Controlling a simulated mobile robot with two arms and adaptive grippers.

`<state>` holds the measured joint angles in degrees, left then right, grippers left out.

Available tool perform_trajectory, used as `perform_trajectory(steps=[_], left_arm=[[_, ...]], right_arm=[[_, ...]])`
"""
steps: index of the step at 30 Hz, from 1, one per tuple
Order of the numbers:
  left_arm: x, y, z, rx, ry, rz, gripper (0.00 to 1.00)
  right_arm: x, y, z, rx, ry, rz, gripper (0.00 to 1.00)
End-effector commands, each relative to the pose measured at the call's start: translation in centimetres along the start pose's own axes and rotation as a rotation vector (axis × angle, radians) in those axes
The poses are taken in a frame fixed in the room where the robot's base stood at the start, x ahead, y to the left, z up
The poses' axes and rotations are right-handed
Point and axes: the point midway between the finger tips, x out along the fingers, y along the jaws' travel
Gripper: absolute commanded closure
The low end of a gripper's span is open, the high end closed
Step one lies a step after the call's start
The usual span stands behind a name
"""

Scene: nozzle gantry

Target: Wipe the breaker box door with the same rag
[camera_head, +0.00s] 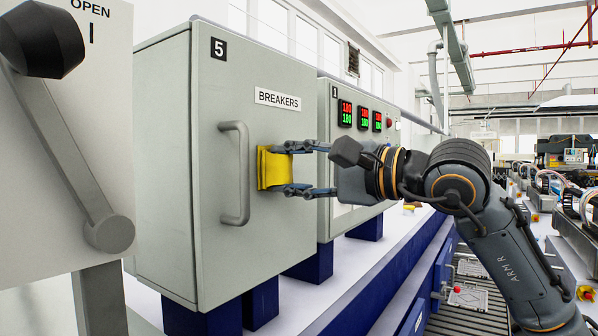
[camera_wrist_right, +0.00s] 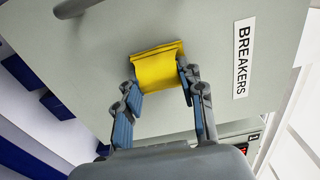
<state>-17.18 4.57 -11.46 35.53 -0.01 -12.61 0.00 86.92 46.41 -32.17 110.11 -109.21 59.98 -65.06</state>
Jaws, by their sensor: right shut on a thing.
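The grey breaker box door (camera_head: 240,90) carries a "BREAKERS" label, a number 5 and a vertical handle (camera_head: 235,173). A yellow rag (camera_head: 273,168) is at the door's face, right of the handle and below the label. My right gripper (camera_head: 290,168) reaches in from the right and is shut on the rag, its fingers above and below it. In the right wrist view the rag (camera_wrist_right: 155,65) lies between the fingertips, against or very near the grey door (camera_wrist_right: 100,45); exact contact cannot be told. My left gripper is not in view.
A grey panel with an "OPEN" lever (camera_head: 60,150) stands close on the left. A second cabinet (camera_head: 345,90) with red and green displays is behind the breaker box, near my right wrist. Blue feet (camera_head: 260,303) support the boxes on a white ledge.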

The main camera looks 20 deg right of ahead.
Motion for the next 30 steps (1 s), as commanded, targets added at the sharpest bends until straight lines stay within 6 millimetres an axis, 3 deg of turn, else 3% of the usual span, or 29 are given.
perform_trajectory(steps=[6,17,30], left_arm=[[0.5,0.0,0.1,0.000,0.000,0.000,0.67],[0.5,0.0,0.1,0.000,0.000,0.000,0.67],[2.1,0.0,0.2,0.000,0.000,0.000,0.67]], right_arm=[[0.0,0.1,1.7,-0.001,-0.002,-0.001,0.87],[-0.1,0.1,1.8,0.000,0.000,0.000,0.87],[-4.2,0.1,1.8,-0.001,0.001,-0.003,0.87]])
